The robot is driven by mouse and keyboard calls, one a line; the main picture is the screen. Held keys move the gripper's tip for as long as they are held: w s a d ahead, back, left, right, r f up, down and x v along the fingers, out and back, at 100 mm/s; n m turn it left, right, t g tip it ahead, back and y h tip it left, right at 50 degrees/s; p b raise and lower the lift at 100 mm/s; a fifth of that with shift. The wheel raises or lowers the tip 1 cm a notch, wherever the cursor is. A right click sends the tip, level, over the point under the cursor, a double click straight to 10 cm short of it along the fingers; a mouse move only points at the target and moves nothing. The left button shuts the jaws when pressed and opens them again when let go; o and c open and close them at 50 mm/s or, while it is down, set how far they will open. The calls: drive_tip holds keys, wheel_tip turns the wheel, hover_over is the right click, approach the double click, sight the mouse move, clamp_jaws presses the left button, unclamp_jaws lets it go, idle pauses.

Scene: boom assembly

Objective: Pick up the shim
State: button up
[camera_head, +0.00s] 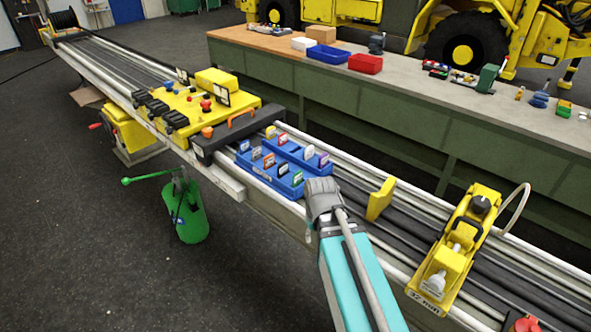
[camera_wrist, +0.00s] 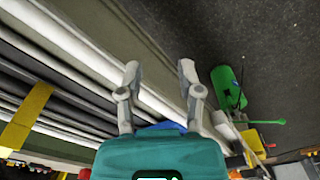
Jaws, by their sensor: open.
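Several small coloured cards or plates, likely the shims, stand in two blue trays (camera_head: 262,172) on the boom, at the centre of the head view. I cannot tell which one is the task's shim. My gripper (camera_wrist: 159,68) shows in the wrist view with its two fingers apart and nothing between them. In the head view the grey end of my arm is just right of the trays, and the fingers are mostly hidden there. A bit of blue tray (camera_wrist: 167,126) shows behind the gripper body in the wrist view.
A yellow upright plate (camera_head: 380,198) and a yellow device (camera_head: 455,245) stand on the boom to the right. A yellow control box (camera_head: 190,105) sits to the left. A green workbench (camera_head: 400,130) runs behind.

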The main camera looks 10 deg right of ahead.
wheel_tip(320, 180, up, 9)
drive_tip(key=w+n+p, duration=0.2)
drive_tip(key=p, duration=0.6)
wheel_tip(320, 180, up, 4)
drive_tip(key=r+n+p, duration=0.1)
drive_tip(key=n+p, duration=0.3)
drive_tip(key=n, duration=1.9)
hover_over(297, 173)
drive_tip(key=shift+f+g, duration=0.25)
drive_tip(key=shift+g, duration=0.05)
drive_tip(key=shift+f, duration=0.15)
wheel_tip(297, 173, down, 8)
drive_tip(key=b, duration=0.8)
drive_tip(key=shift+f+b, duration=0.15)
drive_tip(key=shift+b, duration=0.15)
